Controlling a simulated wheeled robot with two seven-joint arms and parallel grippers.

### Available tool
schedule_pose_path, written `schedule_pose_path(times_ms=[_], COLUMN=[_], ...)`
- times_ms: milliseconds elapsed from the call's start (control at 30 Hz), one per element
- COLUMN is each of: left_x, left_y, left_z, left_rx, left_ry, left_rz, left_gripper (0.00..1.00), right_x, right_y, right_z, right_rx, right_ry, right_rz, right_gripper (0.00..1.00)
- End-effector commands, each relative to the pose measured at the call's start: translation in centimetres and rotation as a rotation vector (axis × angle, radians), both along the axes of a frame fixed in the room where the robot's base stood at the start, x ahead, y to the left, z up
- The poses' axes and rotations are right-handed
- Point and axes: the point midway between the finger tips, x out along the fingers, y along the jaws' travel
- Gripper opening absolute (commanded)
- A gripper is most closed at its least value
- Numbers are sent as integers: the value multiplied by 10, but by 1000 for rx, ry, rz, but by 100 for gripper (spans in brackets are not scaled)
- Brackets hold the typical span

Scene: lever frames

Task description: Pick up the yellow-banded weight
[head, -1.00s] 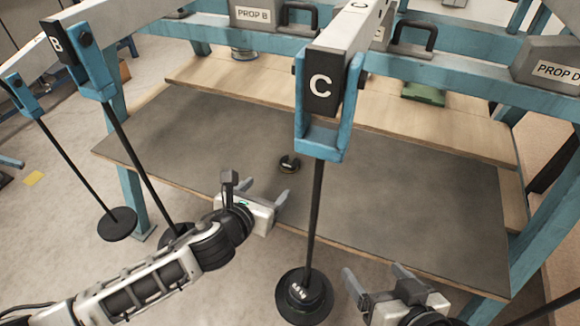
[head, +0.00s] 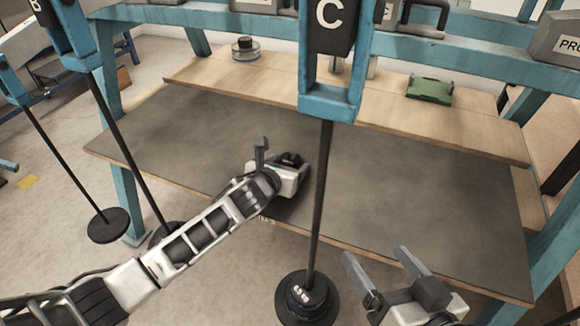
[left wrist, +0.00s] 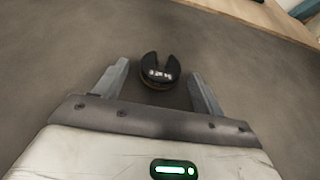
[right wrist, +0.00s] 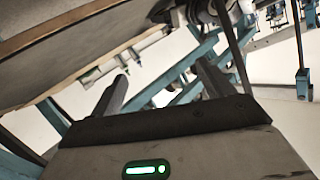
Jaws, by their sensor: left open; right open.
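The weight (left wrist: 160,74) is a small black slotted disc with a pale label and a thin yellowish edge low on its side. It lies flat on the dark table mat, its slot facing away in the left wrist view. My left gripper (head: 291,170) is low over the mat and open. In its wrist view the fingers stand on either side of the weight, with a gap to each, and the weight is near the fingertips. In the head view my gripper largely hides the weight. My right gripper (head: 375,254) is open and empty off the table's front edge, with its wrist view (right wrist: 160,82) showing nothing between the fingers.
A hanging rod with a stack of black weights (head: 307,298) hangs from lever C (head: 330,20), between my grippers. More rods with discs (head: 108,225) hang at left. A green object (head: 430,90) and a round container (head: 245,48) stand on the rear shelf. The right mat (head: 450,190) is clear.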

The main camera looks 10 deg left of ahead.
Motion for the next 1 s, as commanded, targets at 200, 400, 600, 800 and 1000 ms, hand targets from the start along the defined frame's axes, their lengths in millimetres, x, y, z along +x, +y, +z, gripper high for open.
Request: schedule_pose_path(times_ms=[200, 400, 600, 800, 1000], left_x=[1, 1, 1, 1, 2], left_y=[0, 0, -1, 0, 0], left_z=[1, 1, 2, 9, 38], left_rx=[0, 0, -1, 1, 3], left_ry=[-1, -1, -3, -4, -7], left_rz=[0, 0, -1, -2, -2], left_gripper=[70, 22, 22, 22, 22], right_x=[0, 0, 0, 1, -2], right_y=[0, 0, 0, -1, -6], right_z=[1, 1, 0, 4, 0], right_rx=[5, 3, 2, -11, -102], right_ry=[0, 0, 1, -1, 23], right_rz=[0, 0, 0, -2, -5], right_gripper=[80, 80, 80, 80, 80])
